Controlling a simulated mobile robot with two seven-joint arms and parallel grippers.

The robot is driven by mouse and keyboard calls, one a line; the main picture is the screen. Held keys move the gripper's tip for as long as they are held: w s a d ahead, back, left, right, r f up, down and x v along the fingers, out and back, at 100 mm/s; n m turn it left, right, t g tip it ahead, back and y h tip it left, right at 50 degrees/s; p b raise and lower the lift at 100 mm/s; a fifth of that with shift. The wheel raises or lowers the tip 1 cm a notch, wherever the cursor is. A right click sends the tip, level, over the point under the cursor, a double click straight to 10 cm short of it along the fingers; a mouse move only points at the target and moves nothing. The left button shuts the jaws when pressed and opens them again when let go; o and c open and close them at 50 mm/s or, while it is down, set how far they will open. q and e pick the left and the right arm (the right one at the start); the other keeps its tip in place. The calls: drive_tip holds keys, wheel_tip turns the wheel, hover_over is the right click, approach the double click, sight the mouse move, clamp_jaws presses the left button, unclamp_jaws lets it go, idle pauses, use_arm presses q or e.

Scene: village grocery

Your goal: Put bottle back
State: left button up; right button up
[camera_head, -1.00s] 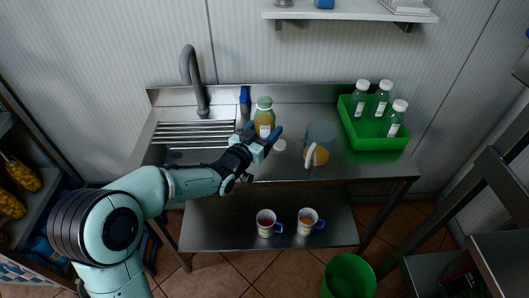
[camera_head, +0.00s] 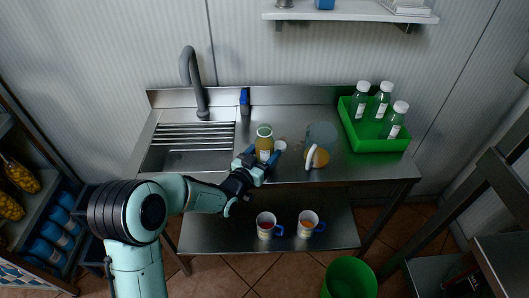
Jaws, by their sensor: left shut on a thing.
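A small bottle (camera_head: 264,144) with amber contents, a pale label and a greenish top is upright over the front part of the steel counter. My left gripper (camera_head: 262,158) reaches in from the lower left and is shut on the bottle, its blue fingers on either side. I cannot tell whether the bottle's base touches the counter. A green crate (camera_head: 378,143) at the counter's right end holds several clear greenish bottles (camera_head: 394,122) with white caps. My right gripper is not in view.
A clear jug (camera_head: 321,137) with a white handle and orange contents stands right of the held bottle. A small white disc (camera_head: 280,145) lies between them. A sink with a grey tap (camera_head: 190,75) is left. Two mugs (camera_head: 308,222) stand on the lower shelf.

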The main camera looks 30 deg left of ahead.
use_arm(q)
drive_tip(key=shift+f, duration=0.1)
drive_tip(key=o, duration=1.4)
drive_tip(key=shift+r, duration=0.2)
drive_tip(key=s, duration=0.6)
drive_tip(key=s+b, duration=0.1)
drive_tip(key=s, duration=0.5)
drive_tip(key=shift+a+f, duration=0.1)
drive_tip(key=shift+a, duration=0.1)
